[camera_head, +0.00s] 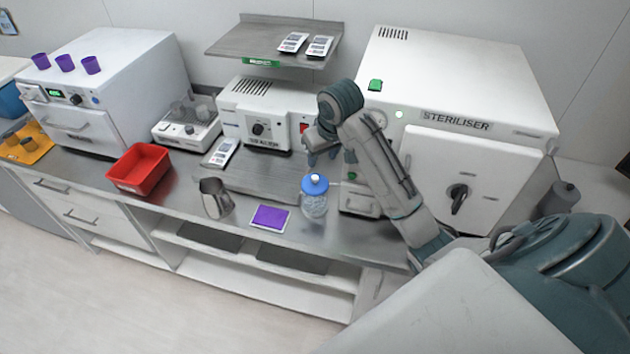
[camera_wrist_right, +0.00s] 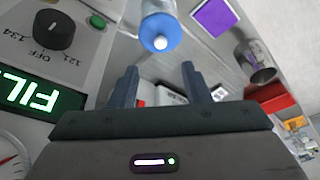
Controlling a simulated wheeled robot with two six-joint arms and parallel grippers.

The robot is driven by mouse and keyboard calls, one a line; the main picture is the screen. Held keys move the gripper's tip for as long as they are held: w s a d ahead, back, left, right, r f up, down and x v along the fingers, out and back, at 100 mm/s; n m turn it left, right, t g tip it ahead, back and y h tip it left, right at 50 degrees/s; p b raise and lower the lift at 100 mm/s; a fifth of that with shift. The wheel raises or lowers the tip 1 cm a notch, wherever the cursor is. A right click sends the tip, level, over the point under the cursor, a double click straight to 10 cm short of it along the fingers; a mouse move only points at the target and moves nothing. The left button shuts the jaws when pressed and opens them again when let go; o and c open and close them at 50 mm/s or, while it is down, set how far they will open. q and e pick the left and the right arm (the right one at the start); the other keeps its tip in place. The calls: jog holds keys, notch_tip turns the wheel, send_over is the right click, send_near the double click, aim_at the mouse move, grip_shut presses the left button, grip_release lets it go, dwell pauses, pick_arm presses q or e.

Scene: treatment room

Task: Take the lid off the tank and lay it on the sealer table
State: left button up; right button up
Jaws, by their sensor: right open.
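The tank (camera_head: 314,207) is a clear round container standing upright on the steel counter. Its blue lid (camera_head: 315,184) with a pale knob is on top. In the right wrist view the blue lid (camera_wrist_right: 149,28) is beyond the fingertips, at the top. My right gripper (camera_head: 321,160) is open and empty, above and behind the tank, apart from the lid; it also shows in the right wrist view (camera_wrist_right: 160,80). My left gripper is out of view.
A steel jug (camera_head: 215,198) and a purple pad (camera_head: 270,217) are left of the tank. The white steriliser (camera_head: 455,165) stands right, beside my arm. A steel shelf (camera_head: 235,41) hangs above the sealer. A red bin (camera_head: 140,170) is farther left.

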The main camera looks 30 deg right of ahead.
aim_at(315, 177)
jog(key=b+x, duration=0.1)
jog(key=x, duration=0.4)
jog(key=shift+w+f, duration=0.25)
jog(key=shift+f, duration=0.15)
jog(key=p+x, duration=0.2)
jog(key=x, duration=0.2)
jog(key=shift+w+f, duration=0.25)
jog(key=shift+f, duration=0.15)
grip_shut()
